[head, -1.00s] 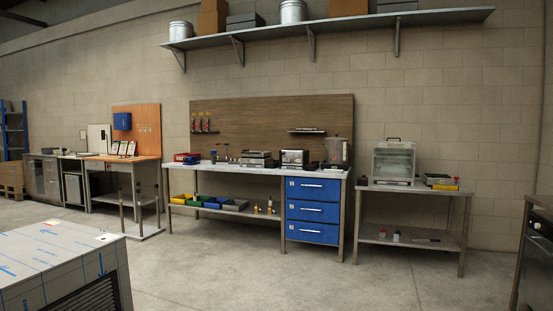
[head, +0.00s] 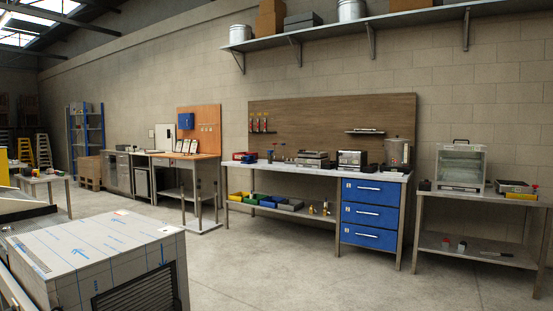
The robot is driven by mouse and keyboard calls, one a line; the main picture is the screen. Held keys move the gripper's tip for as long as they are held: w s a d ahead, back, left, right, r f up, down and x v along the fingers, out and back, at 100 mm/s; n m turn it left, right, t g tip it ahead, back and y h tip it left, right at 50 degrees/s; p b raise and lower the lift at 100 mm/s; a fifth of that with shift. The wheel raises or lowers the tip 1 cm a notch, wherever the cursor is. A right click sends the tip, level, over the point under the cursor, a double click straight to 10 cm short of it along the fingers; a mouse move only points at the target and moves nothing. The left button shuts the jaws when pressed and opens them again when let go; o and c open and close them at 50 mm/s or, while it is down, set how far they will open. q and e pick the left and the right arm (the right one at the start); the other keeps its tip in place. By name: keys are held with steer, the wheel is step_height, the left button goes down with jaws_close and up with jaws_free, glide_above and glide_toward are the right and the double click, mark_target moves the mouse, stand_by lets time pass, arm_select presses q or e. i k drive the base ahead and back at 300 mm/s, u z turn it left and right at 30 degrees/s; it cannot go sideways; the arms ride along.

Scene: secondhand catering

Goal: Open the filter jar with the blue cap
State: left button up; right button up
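I cannot make out a filter jar with a blue cap for certain. Small blue and dark items (head: 271,154) stand on the left part of the long workbench top (head: 340,173), too small to tell apart. Small red and white containers (head: 454,245) stand on the lower shelf of the right table, and small yellowish bottles (head: 318,208) stand on the workbench's lower shelf. Neither of my grippers is in view.
A film-wrapped steel cabinet (head: 95,255) stands close at the lower left. The right table (head: 480,200) carries a glass-fronted case (head: 460,167). Blue drawers (head: 370,215) sit under the workbench. The concrete floor (head: 290,265) before the workbench is clear.

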mark_target(271, 154)
steer(key=u, duration=0.1)
steer(key=i, duration=6.45)
steer(key=u, duration=1.35)
steer(key=i, duration=4)
steer(key=z, duration=2.95)
